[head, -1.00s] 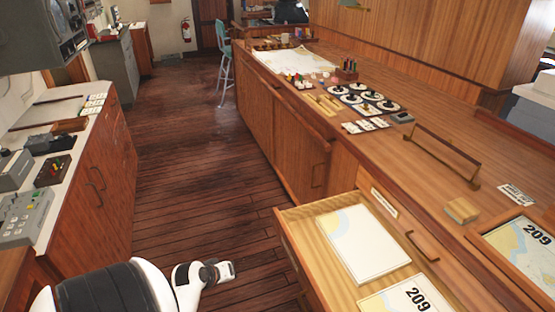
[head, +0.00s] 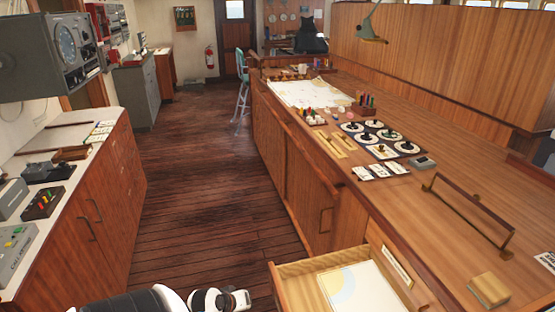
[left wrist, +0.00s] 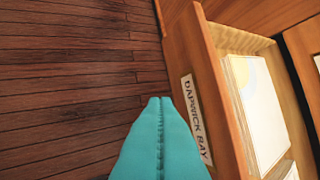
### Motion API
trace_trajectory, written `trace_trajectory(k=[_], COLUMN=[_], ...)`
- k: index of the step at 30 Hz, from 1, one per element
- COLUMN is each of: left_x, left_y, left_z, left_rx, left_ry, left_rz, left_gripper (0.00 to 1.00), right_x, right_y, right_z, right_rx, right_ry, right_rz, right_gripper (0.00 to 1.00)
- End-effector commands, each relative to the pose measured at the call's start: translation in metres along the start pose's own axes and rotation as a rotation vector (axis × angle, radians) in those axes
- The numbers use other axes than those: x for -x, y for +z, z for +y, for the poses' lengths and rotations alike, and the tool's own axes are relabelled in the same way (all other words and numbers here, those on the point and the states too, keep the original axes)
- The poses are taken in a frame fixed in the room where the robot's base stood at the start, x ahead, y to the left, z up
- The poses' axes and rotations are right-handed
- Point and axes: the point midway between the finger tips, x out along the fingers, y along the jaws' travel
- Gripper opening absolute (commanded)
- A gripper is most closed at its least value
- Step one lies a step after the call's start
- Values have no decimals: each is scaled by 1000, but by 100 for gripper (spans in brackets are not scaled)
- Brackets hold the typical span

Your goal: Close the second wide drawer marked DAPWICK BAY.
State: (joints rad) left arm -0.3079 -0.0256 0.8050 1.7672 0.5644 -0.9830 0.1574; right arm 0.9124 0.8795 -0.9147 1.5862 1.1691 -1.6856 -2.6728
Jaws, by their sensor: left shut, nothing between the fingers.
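The drawer marked DAPWICK BAY (left wrist: 205,60) stands open in the left wrist view. Its white label (left wrist: 196,118) is on the outer face of the front panel. In the head view the pulled-out drawer (head: 308,264) is at the bottom edge, with a pale chart (head: 365,288) inside; its near part is cut off. My left gripper (head: 238,300) is shut and empty, left of the drawer front. Its teal fingers (left wrist: 159,100) show in the left wrist view beside the label; I cannot tell whether they touch the panel. My right gripper is not in view.
Above the drawer, the cabinet face has another label plate (head: 397,266). The long wooden counter (head: 400,200) carries a brass-ended rail (head: 470,215), a wooden block (head: 489,289) and chart tools. A left-hand cabinet (head: 95,205) borders the clear plank floor (head: 190,190).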

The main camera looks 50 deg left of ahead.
Motion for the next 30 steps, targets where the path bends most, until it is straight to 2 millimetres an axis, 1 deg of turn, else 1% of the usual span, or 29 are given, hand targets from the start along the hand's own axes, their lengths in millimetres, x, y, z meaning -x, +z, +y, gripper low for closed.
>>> trace_trajectory(k=[4, 8, 15, 20, 21, 24, 30], left_x=[-5, -23, -73, -103, -104, -109, -118], left_y=[0, 0, 0, 0, 1, 1, 0], left_z=[0, -1, 0, 0, -10, -23, -34], left_rx=[1, 3, 3, 1, 2, 1, 1], left_ry=[0, -2, -1, 0, -3, -2, 0], left_rz=[1, 2, 2, 1, 1, 0, 1], left_gripper=[0, 0, 0, 0, 0, 0, 0], right_x=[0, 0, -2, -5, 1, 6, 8], right_y=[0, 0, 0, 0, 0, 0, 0], right_z=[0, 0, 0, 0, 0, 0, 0], right_rx=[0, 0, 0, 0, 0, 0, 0], right_ry=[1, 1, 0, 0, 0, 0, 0], right_rz=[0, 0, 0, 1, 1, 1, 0], right_gripper=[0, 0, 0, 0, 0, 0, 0])
